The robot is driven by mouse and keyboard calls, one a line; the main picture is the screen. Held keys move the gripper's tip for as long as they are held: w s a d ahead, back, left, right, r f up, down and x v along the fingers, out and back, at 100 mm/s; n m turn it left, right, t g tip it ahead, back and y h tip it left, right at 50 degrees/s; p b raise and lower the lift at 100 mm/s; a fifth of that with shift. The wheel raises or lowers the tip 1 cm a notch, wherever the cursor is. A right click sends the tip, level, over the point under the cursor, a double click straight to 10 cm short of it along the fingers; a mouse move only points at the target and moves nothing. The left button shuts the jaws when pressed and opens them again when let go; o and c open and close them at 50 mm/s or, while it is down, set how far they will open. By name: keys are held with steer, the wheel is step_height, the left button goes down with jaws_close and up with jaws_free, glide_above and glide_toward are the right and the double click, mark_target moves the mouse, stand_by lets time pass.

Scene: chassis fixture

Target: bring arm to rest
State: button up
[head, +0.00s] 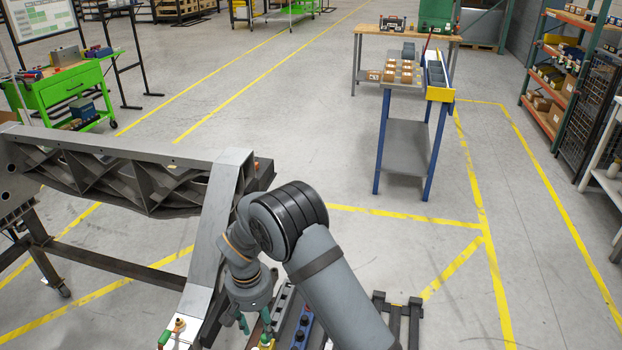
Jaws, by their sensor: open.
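My arm reaches in from the bottom of the head view and bends at a dark-banded joint. My gripper (255,322) hangs below the wrist, pointing down, just right of the chassis fixture's near end. Its two greenish fingers are apart, and I see nothing held between them. The chassis fixture (222,190) is a grey metal frame with a ribbed beam running to the left. The wrist hides part of the area beside it.
Below the gripper are a yellow-green part (266,343) and a blue block with black knobs (302,328). A green-handled clamp (172,334) sits at the fixture's near end. A blue-legged table (408,145) with boxes stands farther back. Open floor lies between.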

steer(key=s+d+r+p, duration=0.1)
steer(key=s+d+r, duration=0.1)
steer(key=d+r, duration=0.3)
step_height(320, 180, up, 3)
steer(key=shift+f+m+t+h, duration=0.2)
steer(key=shift+m+t+h, duration=0.1)
